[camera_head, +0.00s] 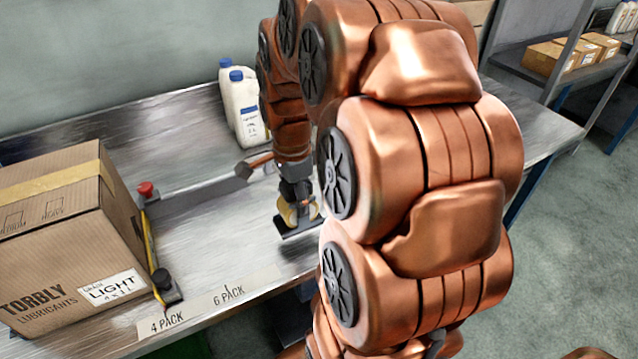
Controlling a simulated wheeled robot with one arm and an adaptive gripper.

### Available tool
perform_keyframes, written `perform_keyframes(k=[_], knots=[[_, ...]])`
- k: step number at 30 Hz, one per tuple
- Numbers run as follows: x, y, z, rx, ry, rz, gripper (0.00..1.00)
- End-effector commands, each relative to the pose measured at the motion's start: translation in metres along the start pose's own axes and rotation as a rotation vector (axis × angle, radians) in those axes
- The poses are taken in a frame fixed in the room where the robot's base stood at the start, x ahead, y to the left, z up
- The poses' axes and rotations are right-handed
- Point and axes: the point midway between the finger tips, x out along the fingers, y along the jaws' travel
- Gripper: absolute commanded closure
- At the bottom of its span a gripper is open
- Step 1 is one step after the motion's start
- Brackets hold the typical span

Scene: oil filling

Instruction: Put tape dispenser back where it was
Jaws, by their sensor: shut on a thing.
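The tape dispenser (293,232) has a dark flat base and a yellowish tape roll. My gripper (297,193) points down and is shut on its upper part.
A taped cardboard box (50,235) marked "TORBLY LUBRICANTS" stands at left. A grey rail (195,193) with a red knob lies beside it. White bottles with blue caps (240,100) stand at the back. The "4 PACK" and "6 PACK" labels (228,295) mark the front edge.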

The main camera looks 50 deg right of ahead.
Motion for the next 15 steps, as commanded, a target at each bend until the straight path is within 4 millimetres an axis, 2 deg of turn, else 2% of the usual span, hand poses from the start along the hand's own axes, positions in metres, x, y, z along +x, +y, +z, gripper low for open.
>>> perform_keyframes(k=[3, 15], knots=[[0.001, -0.013, -0.019, 0.003, -0.003, 0.001, 0.70], [0.006, -0.048, -0.073, 0.001, -0.002, -0.002, 0.70]])
